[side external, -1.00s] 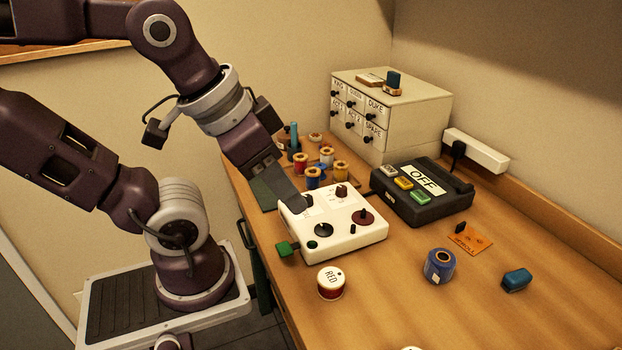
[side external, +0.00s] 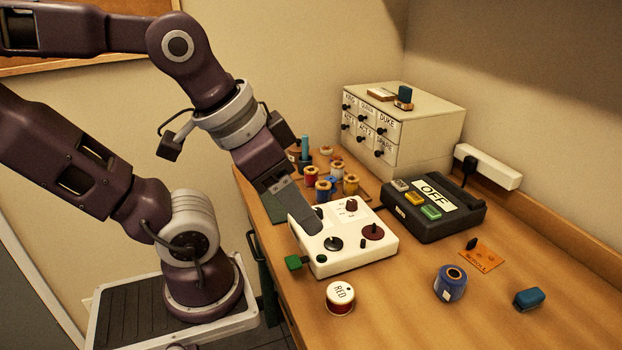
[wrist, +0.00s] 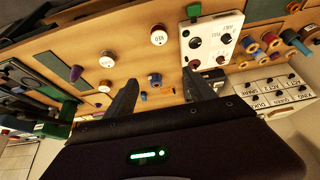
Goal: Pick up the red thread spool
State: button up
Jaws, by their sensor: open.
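A short cylinder with a white top reading RED and a dark red side (side external: 340,298) stands upright on the table's near part, in front of the white control box. It also shows at the top of the wrist view (wrist: 158,37). I cannot tell from the pictures alone which is meant. My gripper (side external: 306,220) points down over the left part of the control box, apart from both red things. Its fingers are spread and empty in the wrist view (wrist: 160,92).
The white control box (side external: 378,252) has dark knobs and a green knob at its left. Behind it are a black OFF box (side external: 455,222) and a labelled drawer cabinet (side external: 430,112). A blue spool (side external: 450,283), orange card (side external: 484,258) and blue block (side external: 528,299) lie right. Table between is clear.

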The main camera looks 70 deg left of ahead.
jog(key=m+g+y, duration=0.7)
jog(key=m+y, duration=0.2)
send_near(313, 172)
jog(key=s+d+r, duration=0.5)
jog(key=s+d, duration=0.2)
jog(key=d, duration=0.2)
jog(key=w+a+f+m+y, duration=0.1)
jog(key=w+a+f+m, duration=0.1)
jog(key=a+m, duration=0.1)
jog(key=w+a+f+m+y, duration=0.2)
jog(key=a+f, duration=0.1)
jog(key=w+a+f+m+t+y, duration=0.1)
jog(key=w+a+f+m, duration=0.1)
jog(key=a+f+m, duration=0.1)
jog(key=shift+w+f+m, duration=0.15)
jog(key=shift+m, duration=0.15)
jog(key=x, duration=0.7)
jog(key=shift+a+f, duration=0.15)
jog(key=shift+f, duration=0.1)
grip_shut()
